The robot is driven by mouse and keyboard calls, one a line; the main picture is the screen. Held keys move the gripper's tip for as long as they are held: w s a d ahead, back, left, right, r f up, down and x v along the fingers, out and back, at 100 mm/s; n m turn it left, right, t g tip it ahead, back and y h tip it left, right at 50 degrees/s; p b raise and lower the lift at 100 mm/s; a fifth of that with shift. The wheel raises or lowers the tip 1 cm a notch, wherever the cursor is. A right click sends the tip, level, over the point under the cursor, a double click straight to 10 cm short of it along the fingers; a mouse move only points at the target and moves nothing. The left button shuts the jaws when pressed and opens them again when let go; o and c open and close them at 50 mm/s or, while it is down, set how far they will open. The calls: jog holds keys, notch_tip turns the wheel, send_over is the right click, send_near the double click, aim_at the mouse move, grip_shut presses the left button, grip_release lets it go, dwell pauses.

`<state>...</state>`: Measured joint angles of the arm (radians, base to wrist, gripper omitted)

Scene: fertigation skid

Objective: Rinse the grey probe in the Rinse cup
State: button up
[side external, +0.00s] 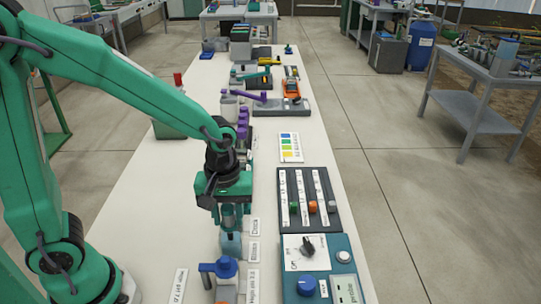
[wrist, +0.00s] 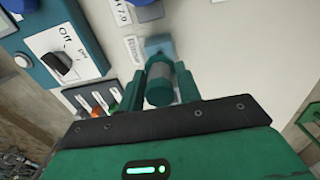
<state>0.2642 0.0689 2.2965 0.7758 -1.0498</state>
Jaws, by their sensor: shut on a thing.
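My gripper (wrist: 158,88) is shut on the grey probe (wrist: 160,72), whose rounded grey body shows between the green fingers in the wrist view. In the side view my gripper (side external: 233,218) points down just above the blue-grey Rinse cup (side external: 231,246). The Rinse cup also shows beyond the probe in the wrist view (wrist: 156,44), next to its Rinse label (wrist: 133,49). The probe's lower end is hidden, so I cannot tell whether it is inside the cup or above it.
A blue-topped container (side external: 225,268) stands in front of the Rinse cup. A control box (side external: 318,262) with knobs and a dark slider panel (side external: 309,200) lie to the right. Purple-topped bottles (side external: 242,125) stand behind my gripper. The bench's left side is mostly clear.

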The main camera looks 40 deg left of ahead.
jog(key=shift+f, duration=0.1)
dwell(0.3)
jog(key=shift+f, duration=0.7)
jog(key=shift+r, duration=0.1)
jog(key=shift+r, duration=4.15)
